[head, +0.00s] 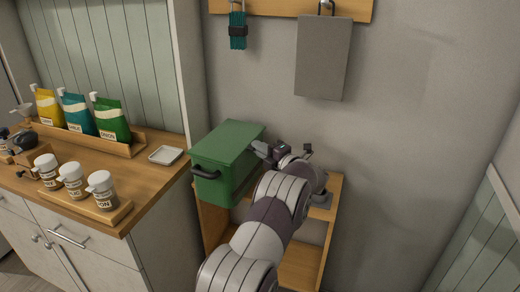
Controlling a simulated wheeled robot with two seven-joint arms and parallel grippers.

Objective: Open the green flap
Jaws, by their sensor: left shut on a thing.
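A green box (214,187) stands on a wooden shelf unit against the grey wall. Its flat green top, which looks like the flap (228,143), appears closed. A dark bar handle (206,172) is on its front-left face. My left gripper (260,149) is at the right edge of the box top, with its fingers shut on the green flap's edge as far as I can see. The exact contact is small, and my wrist and arm hide part of the box's right side. My right gripper is not in view.
The wooden shelf unit (213,224) has open space below. A counter (152,190) at left holds pump pouches (112,120), jars (103,190) and a small white dish (165,155). A grey panel (323,60) and a teal brush (238,32) hang from a wall rail.

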